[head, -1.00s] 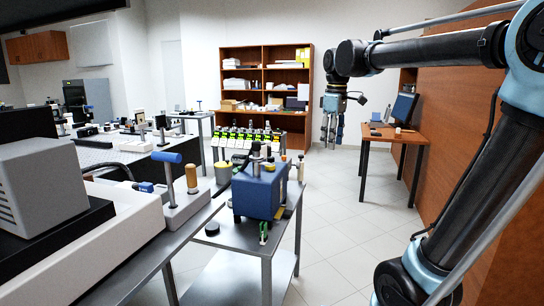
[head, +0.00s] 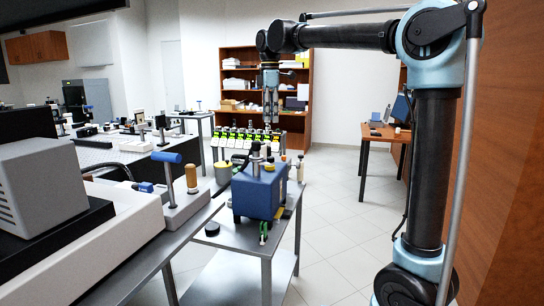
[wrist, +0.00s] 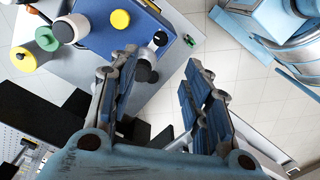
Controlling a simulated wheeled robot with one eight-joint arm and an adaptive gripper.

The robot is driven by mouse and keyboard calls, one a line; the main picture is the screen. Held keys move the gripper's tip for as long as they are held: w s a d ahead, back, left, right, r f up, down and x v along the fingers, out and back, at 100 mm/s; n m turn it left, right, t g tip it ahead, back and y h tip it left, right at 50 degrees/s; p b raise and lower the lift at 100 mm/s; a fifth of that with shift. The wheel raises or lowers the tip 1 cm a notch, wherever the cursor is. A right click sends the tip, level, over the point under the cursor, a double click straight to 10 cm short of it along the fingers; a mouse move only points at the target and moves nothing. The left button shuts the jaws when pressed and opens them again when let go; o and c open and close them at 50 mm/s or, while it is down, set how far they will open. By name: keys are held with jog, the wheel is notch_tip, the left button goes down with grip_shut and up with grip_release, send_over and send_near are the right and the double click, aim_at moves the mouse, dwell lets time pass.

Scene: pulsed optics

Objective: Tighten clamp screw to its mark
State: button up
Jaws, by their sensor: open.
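My gripper (head: 270,110) hangs fingers-down in the head view, raised behind the blue box (head: 260,190) on the metal cart. In the wrist view my gripper (wrist: 158,80) has its two fingers spread wide, with nothing held between them. The blue box (wrist: 95,28) is at the upper left there, with a white knob (wrist: 70,28) and a yellow disc (wrist: 120,20). I cannot tell which part is the clamp screw, and no mark is readable.
The cart (head: 235,240) stands against the bench (head: 135,250). A black puck (head: 212,229) and a small green item (head: 263,231) lie near its front. Several green-labelled devices (head: 240,137) are behind. Tiled floor (head: 335,220) to the right is clear, up to a desk (head: 385,132).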

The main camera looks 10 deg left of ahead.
aim_at(271, 160)
notch_tip(271, 160, down, 15)
dwell(0.5)
grip_shut()
